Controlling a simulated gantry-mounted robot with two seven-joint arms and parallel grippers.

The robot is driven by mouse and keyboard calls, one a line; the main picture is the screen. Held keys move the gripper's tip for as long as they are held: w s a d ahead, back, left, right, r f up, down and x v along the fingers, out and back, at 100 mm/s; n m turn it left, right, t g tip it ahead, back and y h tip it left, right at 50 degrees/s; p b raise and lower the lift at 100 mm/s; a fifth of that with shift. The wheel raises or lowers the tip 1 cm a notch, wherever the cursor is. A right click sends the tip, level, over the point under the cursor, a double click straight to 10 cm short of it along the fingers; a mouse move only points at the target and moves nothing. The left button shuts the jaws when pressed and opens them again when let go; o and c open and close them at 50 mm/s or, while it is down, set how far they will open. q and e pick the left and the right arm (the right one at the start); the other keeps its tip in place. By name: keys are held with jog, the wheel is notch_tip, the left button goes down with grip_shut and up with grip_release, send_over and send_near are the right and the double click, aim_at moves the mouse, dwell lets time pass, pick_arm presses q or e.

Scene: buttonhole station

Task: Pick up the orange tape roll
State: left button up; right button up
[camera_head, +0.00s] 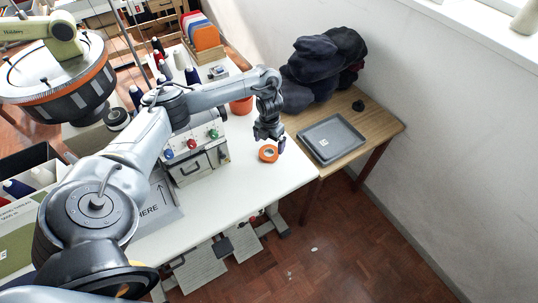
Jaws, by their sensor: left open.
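The orange tape roll (268,153) lies flat on the white table (240,190), near its right end. My left gripper (268,142) is just above and behind the roll in the head view, pointing down, with its jaws open and empty. A small gap seems to show between the fingertips and the roll, but I cannot tell the exact height. My right gripper is not in view.
A grey control box (195,158) with coloured knobs stands left of the roll. The white table's front right is clear.

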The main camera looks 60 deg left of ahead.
aim_at(269, 154)
pick_arm(q)
notch_tip(269, 154, down, 5)
jog(key=shift+d+r+b, duration=0.15)
jog(key=shift+r+b, duration=0.05)
jog(key=shift+b, duration=0.5)
jog(key=c, duration=0.9)
